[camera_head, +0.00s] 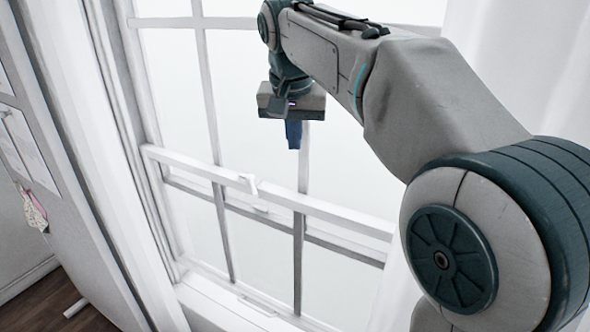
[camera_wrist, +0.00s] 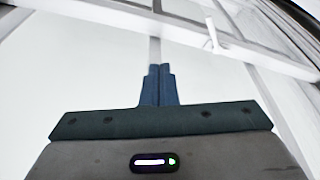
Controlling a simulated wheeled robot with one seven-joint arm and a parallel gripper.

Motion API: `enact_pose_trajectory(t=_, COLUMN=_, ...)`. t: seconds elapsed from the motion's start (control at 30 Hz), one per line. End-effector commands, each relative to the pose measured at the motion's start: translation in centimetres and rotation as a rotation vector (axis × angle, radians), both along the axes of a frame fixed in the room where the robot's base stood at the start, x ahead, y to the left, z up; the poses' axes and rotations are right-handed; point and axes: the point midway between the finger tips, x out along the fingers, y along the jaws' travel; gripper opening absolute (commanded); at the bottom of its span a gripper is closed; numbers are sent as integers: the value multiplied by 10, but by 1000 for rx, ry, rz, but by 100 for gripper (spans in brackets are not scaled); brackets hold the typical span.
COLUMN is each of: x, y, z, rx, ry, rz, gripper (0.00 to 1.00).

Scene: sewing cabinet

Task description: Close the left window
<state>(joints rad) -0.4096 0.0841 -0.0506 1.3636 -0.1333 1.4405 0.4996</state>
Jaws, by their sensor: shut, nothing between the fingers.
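The window (camera_head: 270,195) is a white-framed sash window with several panes in the head view. The top rail of its lower sash runs across the middle, and a lower parallel rail shows just beneath it. A small white latch (camera_head: 248,184) sits on the top rail; it also shows in the wrist view (camera_wrist: 212,42). My gripper (camera_head: 293,142) points down, its blue fingers together and empty, in front of the panes above the rail and right of the latch. In the wrist view, the shut fingers (camera_wrist: 158,84) appear below and left of the latch, apart from it.
A white curtain (camera_head: 525,70) hangs at the right behind my arm. A wall with pinned papers (camera_head: 22,140) is at the left. The window sill (camera_head: 225,305) runs along the bottom. The space just below my gripper is free down to the rail.

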Motion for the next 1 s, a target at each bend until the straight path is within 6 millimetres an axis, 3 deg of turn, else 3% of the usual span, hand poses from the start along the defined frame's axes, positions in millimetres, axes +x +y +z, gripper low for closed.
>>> enact_pose_trajectory(t=0.27, x=6, y=-1, z=-24, rx=-2, ry=4, rz=0, gripper=0)
enact_pose_trajectory(t=0.7, x=27, y=-4, z=-108, rx=-1, ry=3, rz=2, gripper=0)
enact_pose_trajectory(t=1.0, x=28, y=-4, z=-135, rx=0, ry=1, rz=0, gripper=0)
